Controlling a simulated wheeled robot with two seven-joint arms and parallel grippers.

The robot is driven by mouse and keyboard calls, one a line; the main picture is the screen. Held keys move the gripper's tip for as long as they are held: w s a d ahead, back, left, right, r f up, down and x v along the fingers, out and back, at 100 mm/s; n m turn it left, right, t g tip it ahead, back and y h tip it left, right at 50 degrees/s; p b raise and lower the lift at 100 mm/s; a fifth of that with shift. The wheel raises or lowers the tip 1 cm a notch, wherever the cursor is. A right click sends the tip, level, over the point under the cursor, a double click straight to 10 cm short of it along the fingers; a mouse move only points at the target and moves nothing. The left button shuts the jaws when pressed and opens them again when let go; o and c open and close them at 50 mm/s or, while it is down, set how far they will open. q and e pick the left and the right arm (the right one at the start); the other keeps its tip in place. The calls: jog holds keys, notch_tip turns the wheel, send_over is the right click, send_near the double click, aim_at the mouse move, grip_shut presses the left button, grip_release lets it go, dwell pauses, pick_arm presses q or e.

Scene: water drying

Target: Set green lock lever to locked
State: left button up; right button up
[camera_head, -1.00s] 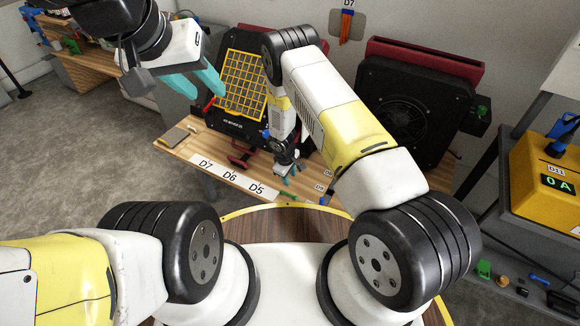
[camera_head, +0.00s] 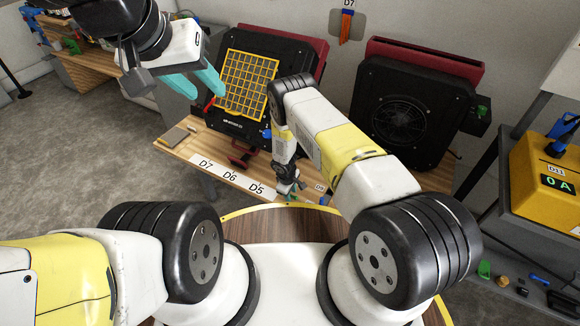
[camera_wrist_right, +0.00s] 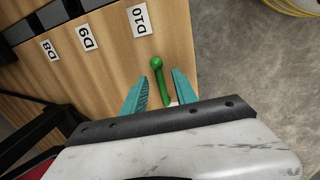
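A green lever (camera_wrist_right: 160,84) with a rounded knob shows in the right wrist view, beside the D10 label at the edge of the wooden bench. My right gripper (camera_wrist_right: 160,77) is open, with one teal finger on each side of the lever. I see gaps between the fingers and the lever. In the head view, my right gripper (camera_head: 289,188) is low at the bench's front edge, and the lever there is too small to make out clearly. My left gripper (camera_head: 208,86) is raised in front of the yellow grid panel, open and empty.
The wooden bench (camera_head: 183,151) carries D-numbered labels and a black unit with a yellow grid (camera_head: 246,84). A black fan unit (camera_head: 405,110) stands to the right, with a green part (camera_head: 482,112) on its side. A yellow device (camera_head: 545,170) is at far right.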

jog(key=shift+c, duration=0.2)
grip_shut()
dwell(1.1)
